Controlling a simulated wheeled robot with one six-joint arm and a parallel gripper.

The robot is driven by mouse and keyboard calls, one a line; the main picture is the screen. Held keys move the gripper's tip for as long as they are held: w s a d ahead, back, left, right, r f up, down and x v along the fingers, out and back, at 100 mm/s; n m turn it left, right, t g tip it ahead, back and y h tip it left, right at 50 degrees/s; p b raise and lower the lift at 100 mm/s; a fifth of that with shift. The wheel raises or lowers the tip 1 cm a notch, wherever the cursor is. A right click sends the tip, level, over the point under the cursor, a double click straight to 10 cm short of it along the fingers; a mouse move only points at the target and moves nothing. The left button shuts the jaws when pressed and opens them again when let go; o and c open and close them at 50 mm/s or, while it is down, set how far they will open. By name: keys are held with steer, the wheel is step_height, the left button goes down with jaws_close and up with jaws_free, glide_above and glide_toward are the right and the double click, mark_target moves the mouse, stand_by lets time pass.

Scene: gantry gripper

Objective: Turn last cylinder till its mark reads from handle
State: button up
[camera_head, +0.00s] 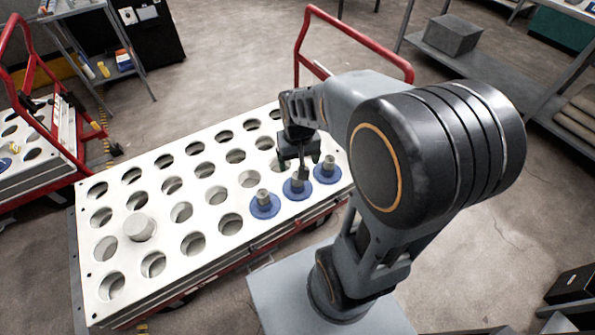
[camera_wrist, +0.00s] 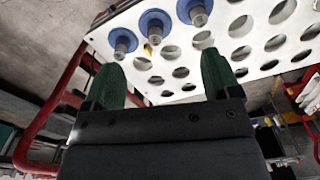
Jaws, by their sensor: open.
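Three grey cylinders with blue round flanges stand in a row in the white holed plate (camera_head: 200,150). In the head view they are the left one (camera_head: 264,203), the middle one (camera_head: 297,187) and the right one (camera_head: 327,170), nearest the red handle (camera_head: 352,42). They also show at the top of the wrist view (camera_wrist: 155,28). A small yellow mark (camera_wrist: 148,50) shows beside the middle one there. My gripper (camera_head: 303,168) is over the row, close to the middle cylinder in the head view. Its green fingers are apart, with no cylinder between them. I cannot read any mark's direction.
A plain grey cylinder (camera_head: 139,227) sits in a hole at the plate's left. Most other holes are empty. A second red-handled trolley (camera_head: 35,150) stands at left. Shelves (camera_head: 470,60) stand at upper right. Floor behind the plate is clear.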

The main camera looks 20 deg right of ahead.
steer(key=w+d+f+m+b, duration=0.2)
steer(key=w+f+b, duration=0.15)
steer(key=f, duration=0.45)
steer(key=w+d+f+m+g+b, duration=0.1)
steer(key=w+d+f+m+b, duration=0.2)
steer(key=f, duration=0.4)
steer(key=w+d+f+m+b, duration=0.1)
steer(key=w+f+m, duration=0.1)
steer(key=w+f, duration=0.45)
steer(key=m, duration=0.3)
glide_toward(298, 181)
steer(key=w+r, duration=0.2)
steer(key=shift+s+d+f+m+t, duration=0.2)
steer(key=shift+d+f+m+t, duration=0.25)
steer(key=shift+f, duration=0.25)
step_height(298, 181, down, 13)
steer(key=b, duration=0.3)
steer(key=shift+r, duration=0.1)
steer(key=shift+c, duration=0.2)
steer(key=c, duration=1.2)
steer(key=shift+r, duration=0.1)
steer(key=shift+c, duration=0.8)
